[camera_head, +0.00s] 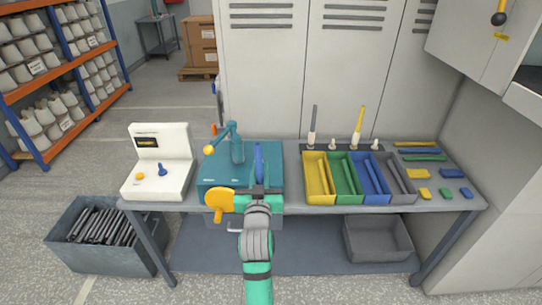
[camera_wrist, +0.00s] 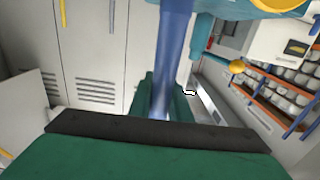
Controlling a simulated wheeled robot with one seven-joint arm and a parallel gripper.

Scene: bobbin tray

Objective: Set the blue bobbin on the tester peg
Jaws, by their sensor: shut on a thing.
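My gripper (camera_head: 259,188) is shut on the long blue bobbin (camera_head: 259,160), which stands up from the fingers in front of the teal machine. In the wrist view the blue bobbin (camera_wrist: 172,50) runs up from between the green fingers; its lower end is partly hidden by the near finger. The white tester (camera_head: 157,150) stands at the left end of the bench, with a dark display. A blue peg (camera_head: 162,169) and a yellow knob (camera_head: 140,176) are on its base. The tester is left of my gripper and apart from it.
The teal machine (camera_head: 215,165) with its raised arm and a yellow handle (camera_head: 219,201) lies between my gripper and the tester. A tray (camera_head: 333,202) with coloured compartments holds bobbins at right. A bin (camera_head: 65,247) of dark rods stands below left. Lockers stand behind the bench.

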